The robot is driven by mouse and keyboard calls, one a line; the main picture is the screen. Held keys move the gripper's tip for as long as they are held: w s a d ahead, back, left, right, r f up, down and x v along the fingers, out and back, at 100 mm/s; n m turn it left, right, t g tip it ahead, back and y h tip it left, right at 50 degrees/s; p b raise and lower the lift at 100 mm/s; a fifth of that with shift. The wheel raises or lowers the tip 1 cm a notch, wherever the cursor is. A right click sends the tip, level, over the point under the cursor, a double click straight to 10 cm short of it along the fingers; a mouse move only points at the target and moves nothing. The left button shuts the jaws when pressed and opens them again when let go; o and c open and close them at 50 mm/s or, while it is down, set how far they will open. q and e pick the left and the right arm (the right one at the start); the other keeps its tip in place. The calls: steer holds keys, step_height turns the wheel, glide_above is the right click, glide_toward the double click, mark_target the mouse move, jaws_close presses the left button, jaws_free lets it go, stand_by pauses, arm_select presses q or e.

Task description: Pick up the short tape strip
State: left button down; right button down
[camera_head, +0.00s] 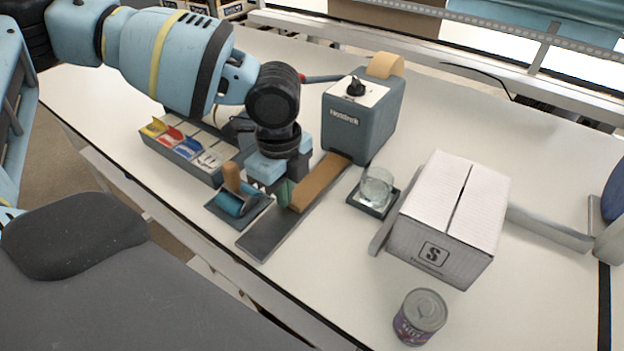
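The short tape strip (318,183) is a flat brown band. It runs from the foot of the grey tape dispenser (345,128) down along a dark grey plate (266,233). My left gripper (284,192) points down at the near-left end of the strip, between it and a blue roller with a wooden handle (232,180). Its fingertips are mostly hidden by its own body, so I cannot tell whether they touch the strip or how far apart they are. My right gripper is not in view.
A tray of colored cards (180,150) stands left of the gripper. A glass (376,186) on a dark coaster is right of the strip. A closed white carton (448,215) and a can (420,314) stand further right. The far-right tabletop is mostly clear.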

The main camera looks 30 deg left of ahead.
arm_select(q)
steer(key=shift+r, duration=0.15)
